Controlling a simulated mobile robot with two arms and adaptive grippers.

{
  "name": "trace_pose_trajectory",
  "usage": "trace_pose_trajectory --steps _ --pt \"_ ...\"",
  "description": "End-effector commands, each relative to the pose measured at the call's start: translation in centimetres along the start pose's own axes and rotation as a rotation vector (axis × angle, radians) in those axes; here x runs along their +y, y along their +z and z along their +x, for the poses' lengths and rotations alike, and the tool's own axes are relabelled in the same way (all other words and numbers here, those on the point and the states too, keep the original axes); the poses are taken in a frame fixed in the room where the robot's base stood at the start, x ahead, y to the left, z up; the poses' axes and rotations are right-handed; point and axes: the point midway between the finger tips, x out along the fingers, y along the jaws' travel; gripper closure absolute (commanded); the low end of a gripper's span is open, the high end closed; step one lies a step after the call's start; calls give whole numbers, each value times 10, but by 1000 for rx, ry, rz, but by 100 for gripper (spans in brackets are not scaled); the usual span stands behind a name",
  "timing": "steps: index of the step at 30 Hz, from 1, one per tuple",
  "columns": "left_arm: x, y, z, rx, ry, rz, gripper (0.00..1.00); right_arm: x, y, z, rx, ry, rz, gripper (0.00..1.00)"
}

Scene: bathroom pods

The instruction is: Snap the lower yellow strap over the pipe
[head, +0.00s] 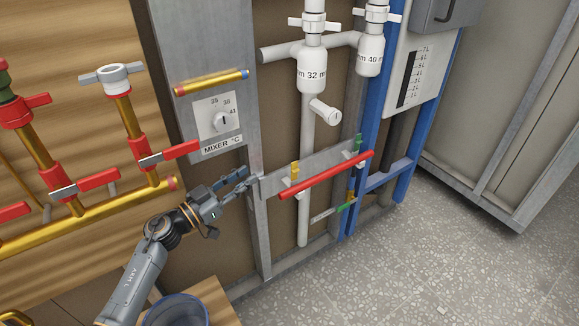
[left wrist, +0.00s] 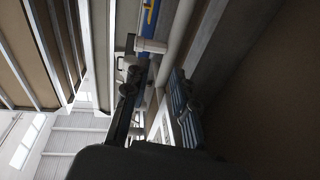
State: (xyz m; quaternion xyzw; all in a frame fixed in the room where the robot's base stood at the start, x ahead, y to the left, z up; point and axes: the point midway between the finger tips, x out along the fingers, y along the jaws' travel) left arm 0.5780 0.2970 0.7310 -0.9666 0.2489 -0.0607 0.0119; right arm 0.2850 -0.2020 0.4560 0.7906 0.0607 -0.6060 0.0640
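A yellow strap (head: 295,170) stands up from a bracket on the grey crossbar, at the left part of the red pipe (head: 325,176). The pipe runs slanting across the front of the bar. The strap appears raised rather than closed over the pipe. Another small yellow piece (head: 351,184) shows farther right by the blue post; I cannot tell what it is. My left gripper (head: 247,182) is open and seems empty, at the grey upright left of the strap. Its spread fingers also show in the left wrist view (left wrist: 155,105). My right gripper is out of view.
Green straps show near the pipe's right end (head: 357,143) and lower down (head: 345,207). A white vertical pipe (head: 304,218) passes behind the red one. Gold pipes with red valve handles (head: 100,180) fill the left. A round bin (head: 177,312) stands below.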

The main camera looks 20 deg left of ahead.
Motion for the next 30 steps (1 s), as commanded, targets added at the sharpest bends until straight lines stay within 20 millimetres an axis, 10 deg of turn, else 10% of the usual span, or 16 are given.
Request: trace_pose_trajectory --steps 11,30 --pt "7 22 5 -108 160 -64 74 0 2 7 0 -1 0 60" --pt "26 34 118 -106 159 -63 74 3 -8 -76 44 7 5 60"
